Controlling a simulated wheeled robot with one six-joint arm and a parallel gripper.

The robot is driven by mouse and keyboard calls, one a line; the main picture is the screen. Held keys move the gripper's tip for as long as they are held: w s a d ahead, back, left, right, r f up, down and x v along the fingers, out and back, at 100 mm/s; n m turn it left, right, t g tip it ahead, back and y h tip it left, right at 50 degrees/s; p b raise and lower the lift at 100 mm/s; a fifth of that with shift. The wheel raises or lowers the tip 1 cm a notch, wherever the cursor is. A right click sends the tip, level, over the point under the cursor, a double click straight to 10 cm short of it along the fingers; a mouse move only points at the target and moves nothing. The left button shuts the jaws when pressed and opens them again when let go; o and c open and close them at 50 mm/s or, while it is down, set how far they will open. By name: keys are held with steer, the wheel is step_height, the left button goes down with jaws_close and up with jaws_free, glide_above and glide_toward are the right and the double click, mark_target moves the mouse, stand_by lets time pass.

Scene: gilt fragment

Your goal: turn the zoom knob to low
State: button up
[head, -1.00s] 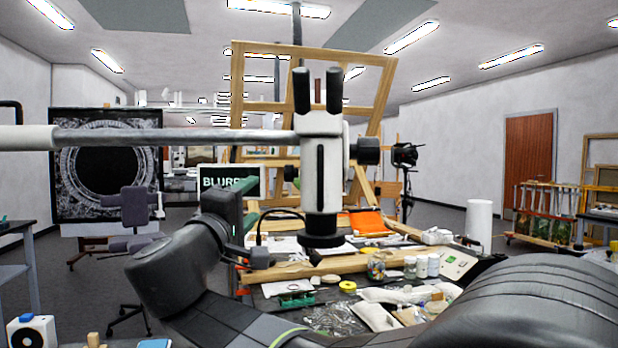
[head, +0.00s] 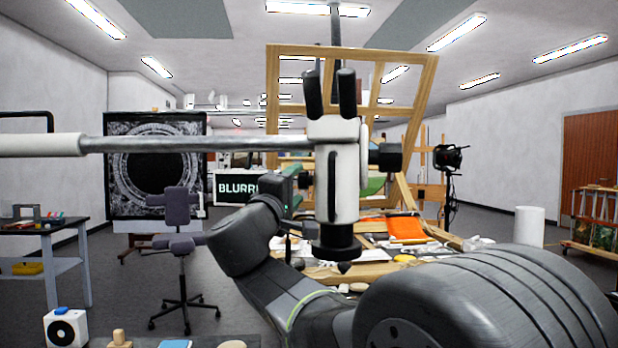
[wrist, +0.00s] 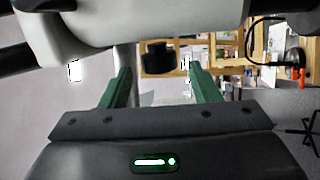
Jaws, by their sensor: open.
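The white microscope (head: 336,185) hangs upright from a horizontal metal boom, with black eyepieces on top and a black lens end below. A large black knob (head: 391,157) sticks out on its right side. My gripper (head: 290,188) is at the microscope's left side, partly hidden by my own arm. In the wrist view the two green fingers of my gripper (wrist: 160,76) are apart. A black knob (wrist: 158,57) shows between and just beyond their tips, with no visible contact. I cannot tell any marking or setting on it. White microscope body spans the top of that view.
A screen (head: 240,187) behind my arm shows letters beginning "BLURR". The boom (head: 200,144) crosses to the left at eyepiece-base height. A wooden easel frame (head: 425,100) stands behind. A cluttered worktable (head: 375,270) lies below the microscope. An office chair (head: 180,235) stands at left.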

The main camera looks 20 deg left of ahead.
mark_target(301, 179)
steer(key=shift+x, duration=1.95)
steer(key=c, duration=1)
steer(key=shift+o, duration=0.2)
steer(key=shift+r+p, duration=0.1)
steer(key=shift+p, duration=0.55)
